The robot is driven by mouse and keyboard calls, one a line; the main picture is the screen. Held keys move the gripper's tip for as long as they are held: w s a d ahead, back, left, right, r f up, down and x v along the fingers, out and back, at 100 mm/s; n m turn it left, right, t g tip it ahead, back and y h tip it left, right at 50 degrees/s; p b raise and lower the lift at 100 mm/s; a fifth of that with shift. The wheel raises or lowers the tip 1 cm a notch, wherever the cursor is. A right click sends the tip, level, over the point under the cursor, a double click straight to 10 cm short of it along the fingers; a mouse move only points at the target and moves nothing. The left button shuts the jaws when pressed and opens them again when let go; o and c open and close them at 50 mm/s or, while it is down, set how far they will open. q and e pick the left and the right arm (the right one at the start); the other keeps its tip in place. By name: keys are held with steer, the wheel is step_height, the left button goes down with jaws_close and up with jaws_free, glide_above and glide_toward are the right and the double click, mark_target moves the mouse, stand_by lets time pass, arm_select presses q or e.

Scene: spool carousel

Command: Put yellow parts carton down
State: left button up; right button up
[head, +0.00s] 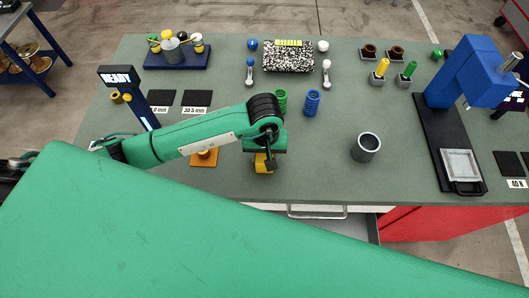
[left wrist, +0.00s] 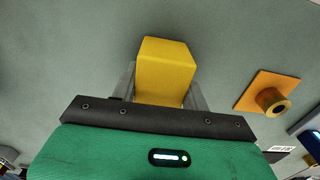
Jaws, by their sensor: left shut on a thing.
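The yellow parts carton (head: 263,168) is a small yellow box low in the middle of the head view, near the table's front edge. It also shows in the left wrist view (left wrist: 165,68), between the two grey fingers. My left gripper (head: 265,155) is shut on the carton, one finger on each side. I cannot tell whether the carton's underside touches the table. My right gripper is not in view; a large green part of my own body covers the lower head view.
An orange plate with a round post (head: 204,156) stands just left of the carton. A grey cup (head: 366,147) stands to the right, and green (head: 281,101) and blue (head: 312,103) springs stand behind. A blue press (head: 467,75) is at the right. Table between carton and cup is clear.

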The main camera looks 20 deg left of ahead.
arm_select(q)
steer(key=shift+s+f+b, duration=0.15)
steer(key=shift+s+b, duration=0.05)
steer(key=shift+b, duration=0.1)
steer(key=o, duration=1.1)
steer(key=shift+w, duration=0.15)
steer(key=shift+r+p, duration=0.3)
steer(key=shift+r, duration=0.05)
step_height(320, 180, up, 10)
steer(key=b, duration=0.3)
steer(key=shift+r+b, duration=0.2)
steer(key=shift+b, duration=0.15)
steer(key=shift+r, duration=0.65)
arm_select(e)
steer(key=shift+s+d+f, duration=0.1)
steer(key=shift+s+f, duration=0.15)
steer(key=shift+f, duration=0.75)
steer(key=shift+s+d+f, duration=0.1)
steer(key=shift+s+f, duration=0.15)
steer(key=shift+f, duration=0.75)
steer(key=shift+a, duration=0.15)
